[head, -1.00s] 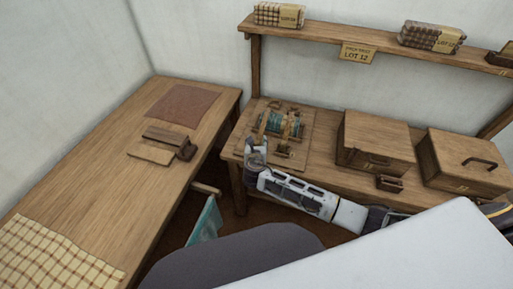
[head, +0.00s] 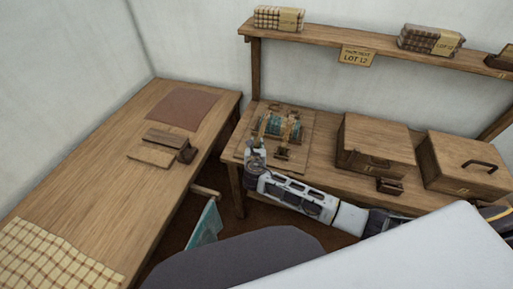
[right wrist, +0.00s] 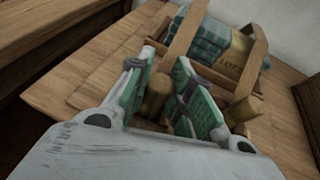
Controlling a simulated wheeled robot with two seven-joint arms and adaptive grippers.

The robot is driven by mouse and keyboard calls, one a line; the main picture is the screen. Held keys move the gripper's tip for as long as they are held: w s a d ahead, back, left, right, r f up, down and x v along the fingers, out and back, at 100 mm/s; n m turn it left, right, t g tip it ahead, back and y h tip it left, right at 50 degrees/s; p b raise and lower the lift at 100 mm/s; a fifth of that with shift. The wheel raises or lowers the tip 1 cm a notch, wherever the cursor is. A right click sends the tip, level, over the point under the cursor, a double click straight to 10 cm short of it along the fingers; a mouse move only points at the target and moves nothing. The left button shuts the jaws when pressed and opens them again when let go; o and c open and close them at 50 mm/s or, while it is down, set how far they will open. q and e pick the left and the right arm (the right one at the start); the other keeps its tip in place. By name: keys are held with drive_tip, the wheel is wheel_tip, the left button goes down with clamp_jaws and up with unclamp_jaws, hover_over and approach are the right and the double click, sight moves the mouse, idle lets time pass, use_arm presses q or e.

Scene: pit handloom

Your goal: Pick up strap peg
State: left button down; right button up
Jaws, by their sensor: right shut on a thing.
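My right gripper (right wrist: 160,88) is shut on a short round wooden strap peg (right wrist: 157,95), which shows between its green finger pads in the right wrist view. A second, similar peg (right wrist: 242,108) stands just right of the right finger, outside the jaws. Beyond them, a teal bundle (right wrist: 218,42) with a tan label sits between upright wooden straps or bars (right wrist: 185,38). In the head view, my right gripper (head: 256,148) is at the front left of the bundle's wooden board (head: 299,160). The peg in the jaws is too small to make out there. My left gripper is not in view.
Two wooden boxes (head: 373,133) (head: 440,172) stand right of the board on the bench (head: 340,180). A shelf (head: 350,41) with wrapped bundles runs above. The left table (head: 95,180) holds a brown mat, wooden blocks and checked cloth.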

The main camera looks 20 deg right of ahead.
sight(256, 144)
drive_tip(key=shift+r, duration=0.5)
wheel_tip(256, 144, up, 8)
drive_tip(key=shift+f+p, duration=0.1)
drive_tip(key=shift+p, duration=0.25)
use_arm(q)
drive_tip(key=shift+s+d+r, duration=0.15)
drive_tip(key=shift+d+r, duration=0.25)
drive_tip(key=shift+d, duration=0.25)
use_arm(e)
drive_tip(key=shift+r, duration=0.6)
drive_tip(key=shift+r, duration=0.1)
